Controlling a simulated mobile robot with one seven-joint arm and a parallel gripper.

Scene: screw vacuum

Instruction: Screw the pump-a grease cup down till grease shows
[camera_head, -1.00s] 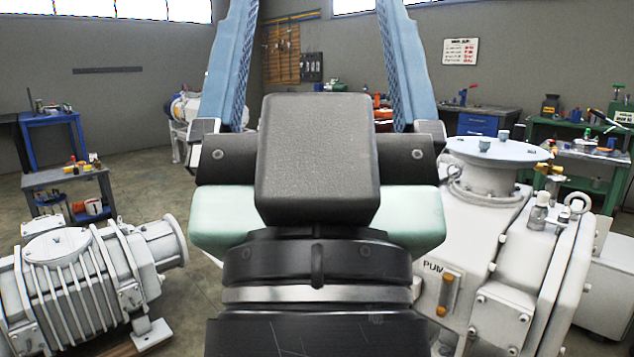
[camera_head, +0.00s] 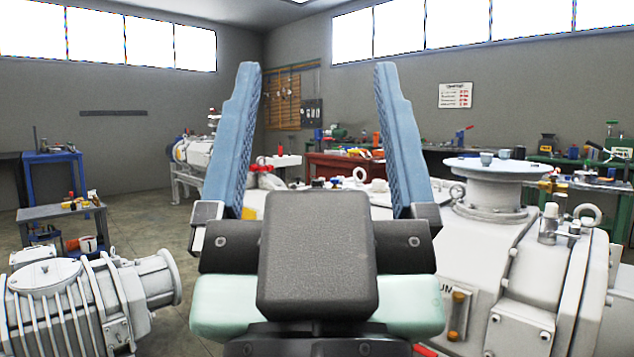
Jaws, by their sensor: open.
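My gripper (camera_head: 315,80) is open and empty in the middle of the head view, its two blue fingers pointing up and away. The white pump body (camera_head: 490,275) stands at the right, partly hidden behind my gripper; only the letters "UM" of its label show. A round flange (camera_head: 497,167) tops it, with small grey caps (camera_head: 487,158) on it. A silver fitting (camera_head: 549,222) stands upright on the pump's shoulder beside a lifting eye. I cannot tell which of these parts is the grease cup. My gripper is to the left of them and touches none.
A grey ribbed machine (camera_head: 80,300) stands at the lower left. A grey cart (camera_head: 62,212) and a blue bench (camera_head: 52,170) are behind it. A red bench (camera_head: 335,165) with parts lies beyond my fingers. Open floor (camera_head: 150,230) shows at the left.

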